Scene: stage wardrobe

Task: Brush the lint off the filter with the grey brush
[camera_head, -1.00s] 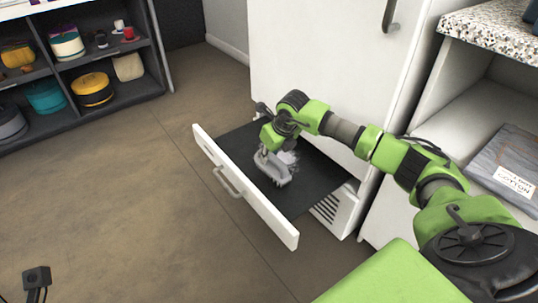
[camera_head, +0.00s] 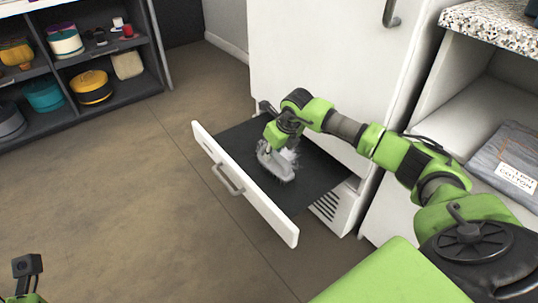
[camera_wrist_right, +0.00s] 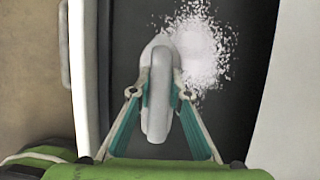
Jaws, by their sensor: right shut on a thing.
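The grey brush (camera_head: 274,163) is in the head view, over the dark filter (camera_head: 317,181) in the pulled-out white drawer. My right gripper (camera_head: 277,140) is shut on the brush. In the right wrist view the brush (camera_wrist_right: 158,95) sits between the fingertips of my right gripper (camera_wrist_right: 160,92). White lint (camera_wrist_right: 200,45) lies in a patch on the filter, beside and partly behind the brush head. In the head view a little lint (camera_head: 290,156) shows next to the brush. At the lower left a small part of my left arm shows; whether its fingers are in the picture I cannot tell.
The drawer front (camera_head: 243,185) with its handle (camera_head: 229,180) stands out from the white cabinet (camera_head: 318,70). Dark shelves (camera_head: 88,113) with hats stand at the back left. Folded grey cloth (camera_head: 505,160) lies on a shelf at right. The floor at left is clear.

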